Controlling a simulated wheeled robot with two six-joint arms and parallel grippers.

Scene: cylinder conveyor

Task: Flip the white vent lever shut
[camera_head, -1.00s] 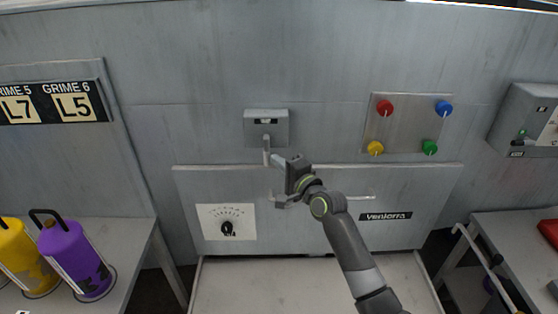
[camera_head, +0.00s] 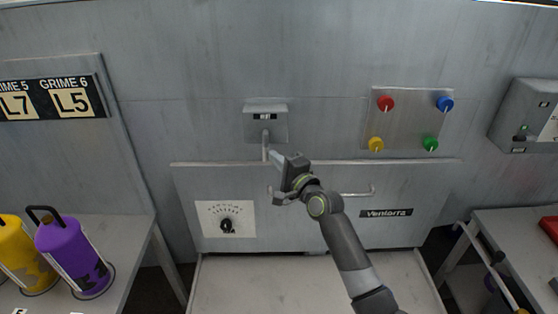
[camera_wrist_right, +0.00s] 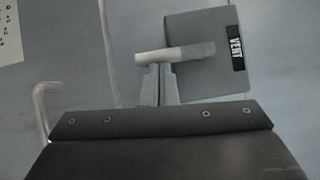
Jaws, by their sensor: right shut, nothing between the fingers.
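The white vent lever (camera_head: 265,145) hangs down from the front of a grey vent box (camera_head: 279,125) on the back wall in the head view. In the right wrist view the lever (camera_wrist_right: 172,55) points left from the vent box (camera_wrist_right: 203,80), which has a VENT label. My right gripper (camera_head: 273,154) is shut and empty, just right of the lever's lower part. In the wrist view its fingertips (camera_wrist_right: 158,70) are right at the lever's edge; I cannot tell whether they touch. My left gripper is out of view.
A drawer-like panel (camera_head: 330,222) with a bar handle (camera_head: 357,194) and a dial (camera_head: 227,225) sits below. A plate with coloured knobs (camera_head: 408,125) is to the right. A purple cylinder (camera_head: 72,257) and a yellow one (camera_head: 22,258) stand at left.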

